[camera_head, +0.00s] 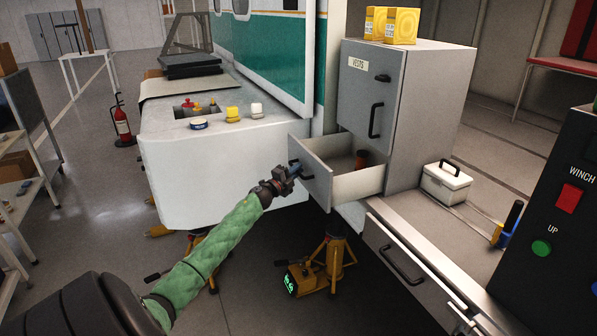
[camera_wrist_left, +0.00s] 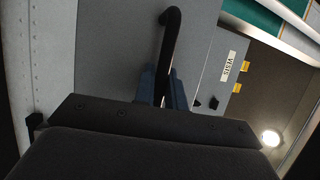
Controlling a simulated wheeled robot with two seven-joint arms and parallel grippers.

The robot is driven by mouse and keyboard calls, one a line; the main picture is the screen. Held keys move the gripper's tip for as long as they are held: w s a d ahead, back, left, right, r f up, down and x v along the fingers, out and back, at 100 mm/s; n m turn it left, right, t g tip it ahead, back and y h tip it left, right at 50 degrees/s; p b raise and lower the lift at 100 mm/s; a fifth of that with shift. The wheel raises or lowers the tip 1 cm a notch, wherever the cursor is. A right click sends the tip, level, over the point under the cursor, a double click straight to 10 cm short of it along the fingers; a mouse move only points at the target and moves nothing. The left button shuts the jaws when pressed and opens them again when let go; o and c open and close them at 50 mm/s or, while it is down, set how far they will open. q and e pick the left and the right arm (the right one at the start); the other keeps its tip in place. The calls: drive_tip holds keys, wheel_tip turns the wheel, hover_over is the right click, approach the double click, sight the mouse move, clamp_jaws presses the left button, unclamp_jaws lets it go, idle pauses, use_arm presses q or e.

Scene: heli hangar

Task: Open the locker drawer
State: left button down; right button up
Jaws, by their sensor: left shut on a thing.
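The grey locker (camera_head: 425,105) stands right of centre, with an upper door (camera_head: 368,85) labelled "VESTS" that is closed. Below the door, the locker drawer (camera_head: 345,186) is pulled out towards the left, and its inside shows. My left gripper (camera_head: 293,171), at the end of the green-sleeved arm, is at the drawer's front. In the left wrist view its blue fingers (camera_wrist_left: 162,88) are shut on the black drawer handle (camera_wrist_left: 170,45). My right gripper is not in view.
A white counter (camera_head: 220,155) with small coloured items stands left of the drawer. Yellow jacks (camera_head: 325,265) stand on the floor below. A lower drawer (camera_head: 405,265), a white box (camera_head: 445,184) and a winch control panel (camera_head: 555,225) are at right.

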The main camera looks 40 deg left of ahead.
use_arm(q)
drive_tip(key=shift+f, duration=0.1)
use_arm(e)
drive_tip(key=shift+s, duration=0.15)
use_arm(q)
drive_tip(key=c, duration=1.5)
unclamp_jaws()
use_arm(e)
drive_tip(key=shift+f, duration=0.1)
use_arm(q)
drive_tip(key=shift+o, duration=0.2)
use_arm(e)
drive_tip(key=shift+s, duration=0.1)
use_arm(q)
drive_tip(key=s+f+b, duration=0.1)
drive_tip(key=s+b, duration=0.2)
drive_tip(key=s, duration=0.4)
drive_tip(key=shift+s+f, duration=0.2)
drive_tip(key=shift+s, duration=0.1)
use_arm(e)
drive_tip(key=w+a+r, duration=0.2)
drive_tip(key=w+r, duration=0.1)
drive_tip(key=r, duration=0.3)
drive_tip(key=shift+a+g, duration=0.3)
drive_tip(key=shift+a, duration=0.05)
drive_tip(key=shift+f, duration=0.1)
